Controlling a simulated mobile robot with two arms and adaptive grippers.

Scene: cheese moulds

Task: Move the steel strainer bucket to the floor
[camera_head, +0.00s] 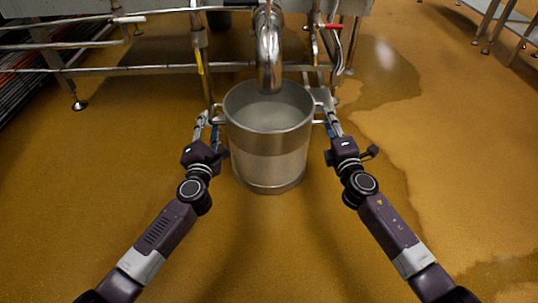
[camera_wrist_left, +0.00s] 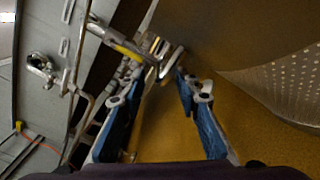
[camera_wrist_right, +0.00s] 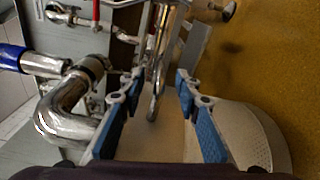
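The steel strainer bucket (camera_head: 268,150) is upright in the middle of the head view, below the mouth of a bent steel pipe. I cannot tell what its base rests on. Its perforated wall shows at the right of the left wrist view (camera_wrist_left: 285,88) and lower right of the right wrist view (camera_wrist_right: 252,135). My left gripper (camera_head: 209,120) is at the bucket's left handle, fingers apart, with a shiny bar near its fingertips. My right gripper (camera_head: 328,117) is at the right handle, fingers apart, with a metal loop (camera_wrist_right: 153,105) showing between them.
The bent steel pipe (camera_head: 269,55) hangs over the bucket's rear rim. A steel frame with rails (camera_head: 130,70) and legs stands behind. A red-handled valve (camera_head: 330,26) is at the back right. The brown floor (camera_head: 270,245) in front is clear, with a wet patch at right.

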